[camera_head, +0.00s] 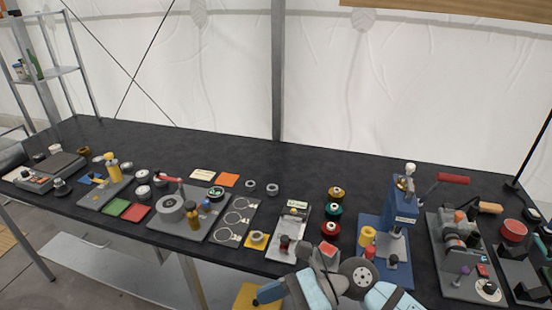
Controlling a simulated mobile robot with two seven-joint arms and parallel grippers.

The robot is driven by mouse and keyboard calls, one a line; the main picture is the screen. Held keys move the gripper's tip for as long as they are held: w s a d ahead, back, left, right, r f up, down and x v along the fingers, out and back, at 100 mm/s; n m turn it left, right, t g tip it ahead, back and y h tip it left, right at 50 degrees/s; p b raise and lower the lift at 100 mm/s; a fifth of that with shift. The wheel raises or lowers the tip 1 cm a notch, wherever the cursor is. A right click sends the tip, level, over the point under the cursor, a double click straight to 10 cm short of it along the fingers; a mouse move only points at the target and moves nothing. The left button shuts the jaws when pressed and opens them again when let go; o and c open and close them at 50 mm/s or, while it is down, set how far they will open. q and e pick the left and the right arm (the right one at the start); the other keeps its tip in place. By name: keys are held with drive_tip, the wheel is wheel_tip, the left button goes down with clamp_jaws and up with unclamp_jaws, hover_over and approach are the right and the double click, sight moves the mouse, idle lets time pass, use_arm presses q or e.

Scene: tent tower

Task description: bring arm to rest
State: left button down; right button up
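Parts of one of my arms, light blue and grey with a dark round joint, show at the bottom edge, right of centre. They are folded close together in front of the table (330,168), by its near edge. I cannot make out gripper fingers on these parts. No arm comes in from the left, and my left gripper is out of view.
The long dark table carries several stations. A blue press (397,215) with a red handle stands to the right, near a grey tool board (452,283). A grey board with rings (237,220) lies near the centre. A metal shelf (48,74) stands at the far left.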

drive_tip(key=w+d+m+t+p, duration=0.15)
drive_tip(key=d+m+t, duration=0.25)
drive_tip(key=m+t, duration=0.85)
drive_tip(key=w+d+m+t+p, duration=0.1)
drive_tip(key=w+d+m+t, duration=0.45)
drive_tip(key=m, duration=1.25)
drive_tip(key=s+d+f+m+g+h+p, duration=0.1)
drive_tip(key=s+d+f+m+h, duration=0.4)
drive_tip(key=f+m, duration=0.4)
drive_tip(key=s+d+f+m+g+h, duration=0.1)
drive_tip(key=s+d+f+m+h, duration=0.4)
drive_tip(key=f+m, duration=0.5)
drive_tip(key=s+m+h, duration=0.2)
drive_tip(key=s, duration=0.1)
drive_tip(key=shift+s+d+f+p, duration=0.2)
drive_tip(key=shift+s+d+p, duration=0.1)
drive_tip(key=shift+p, duration=0.1)
drive_tip(key=shift+m, duration=0.25)
